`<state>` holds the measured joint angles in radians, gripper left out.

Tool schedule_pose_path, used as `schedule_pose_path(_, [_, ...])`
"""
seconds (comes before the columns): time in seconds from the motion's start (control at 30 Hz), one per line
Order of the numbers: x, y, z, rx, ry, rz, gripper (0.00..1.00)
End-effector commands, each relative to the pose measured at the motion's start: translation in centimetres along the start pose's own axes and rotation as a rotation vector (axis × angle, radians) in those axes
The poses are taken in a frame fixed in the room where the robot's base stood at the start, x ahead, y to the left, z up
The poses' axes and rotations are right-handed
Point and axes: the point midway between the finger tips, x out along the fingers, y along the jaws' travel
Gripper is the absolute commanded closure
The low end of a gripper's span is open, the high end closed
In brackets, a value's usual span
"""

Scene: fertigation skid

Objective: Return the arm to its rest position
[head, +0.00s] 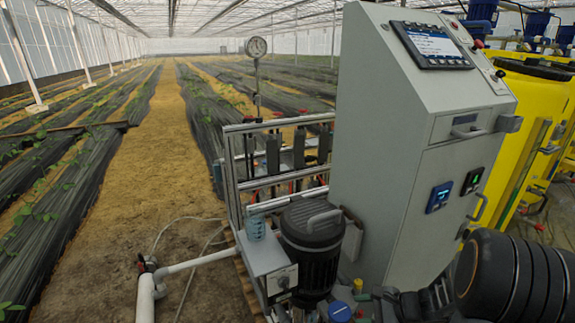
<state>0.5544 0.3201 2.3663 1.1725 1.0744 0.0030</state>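A thick black jointed part with an orange ring, most likely a link of my arm (510,275), fills the lower right corner of the head view. It appears in front of the grey control cabinet's (385,150) lower right side. I cannot tell whether they touch. My gripper and its fingers are not in view, so I cannot see whether it holds anything.
The cabinet has a tilted screen (432,45) on top and handles on its front. A black motor (312,245) and a metal frame (232,185) stand to its left. A yellow tank (530,120) stands at right.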

Motion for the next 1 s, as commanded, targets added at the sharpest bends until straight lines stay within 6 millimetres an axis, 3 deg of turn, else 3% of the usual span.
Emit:
schedule_pose_path(0.03, [-2.7,-1.5,5.8,-0.159,0.027,0.098,0.55])
schedule_pose_path(0.1, [-4.7,-1.7,10.4,-0.37,0.074,0.237,0.55])
schedule_pose_path(0.2, [-8.0,-1.9,15.9,-0.661,0.155,0.408,0.55])
schedule_pose_path(0.4, [-14.3,-3.4,23.4,-1.143,0.337,0.637,0.55])
schedule_pose_path(0.63, [-18.7,-5.1,27.6,-1.454,0.496,0.747,0.55])
schedule_pose_path(1.0, [-19.7,-5.5,28.4,-1.536,0.546,0.774,0.55])
